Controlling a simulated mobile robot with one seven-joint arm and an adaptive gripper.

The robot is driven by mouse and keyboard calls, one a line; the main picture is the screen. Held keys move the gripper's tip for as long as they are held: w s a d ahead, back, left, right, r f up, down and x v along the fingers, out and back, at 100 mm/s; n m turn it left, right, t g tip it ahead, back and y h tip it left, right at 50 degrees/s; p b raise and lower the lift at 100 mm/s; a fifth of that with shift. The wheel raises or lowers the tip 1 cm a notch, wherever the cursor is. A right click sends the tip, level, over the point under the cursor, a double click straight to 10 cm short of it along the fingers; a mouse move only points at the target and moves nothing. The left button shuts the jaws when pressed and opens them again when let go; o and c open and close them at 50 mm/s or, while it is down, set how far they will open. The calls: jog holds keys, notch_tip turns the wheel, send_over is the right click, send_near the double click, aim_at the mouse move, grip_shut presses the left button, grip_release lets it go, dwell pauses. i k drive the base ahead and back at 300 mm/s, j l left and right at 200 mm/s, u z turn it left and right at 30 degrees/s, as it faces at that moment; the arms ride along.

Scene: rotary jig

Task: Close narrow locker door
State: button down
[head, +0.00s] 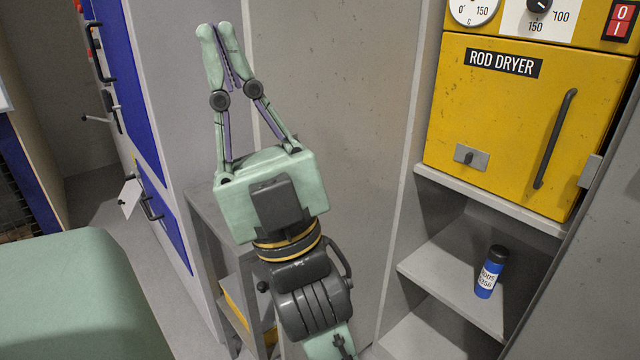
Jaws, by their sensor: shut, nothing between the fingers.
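My gripper (216,32) is raised at the upper left of the middle in the head view, fingertips together, with nothing between them. A tall, plain grey panel (345,110) stands behind it and to its right, beside an open shelved bay. Another grey panel (598,270) slants along the lower right edge of the view. I cannot tell which of these is the narrow locker door. No handle shows on either. My gripper and wrist hide part of the tall panel, and I cannot tell whether they touch it.
A yellow rod dryer (500,115) with a black handle sits in the bay above a shelf (433,268) holding a blue bottle (490,272). Blue doors (128,75) with dark handles stand at left. A low grey shelf unit (208,232) is behind my wrist. Floor (105,205) shows at left.

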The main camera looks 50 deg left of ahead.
aim_at(338, 75)
jog(key=k+j, duration=0.15)
jog(key=j, duration=0.2)
jog(key=k+j+z, duration=0.1)
jog(key=j, duration=0.3)
jog(key=k+j+z, duration=0.1)
jog(key=j, duration=0.25)
jog(key=k+j, duration=0.1)
jog(key=j, duration=0.3)
jog(key=k+j+z, duration=0.15)
jog(key=j, duration=0.2)
jog(key=k+j, duration=0.15)
jog(key=j, duration=0.25)
jog(key=j+z, duration=0.2)
jog(key=j, duration=0.95)
jog(key=k+j+z, duration=0.3)
jog(key=k, duration=0.15)
jog(key=k+z, duration=0.3)
jog(key=k, duration=0.15)
jog(key=i+l, duration=0.1)
jog(key=i, duration=0.35)
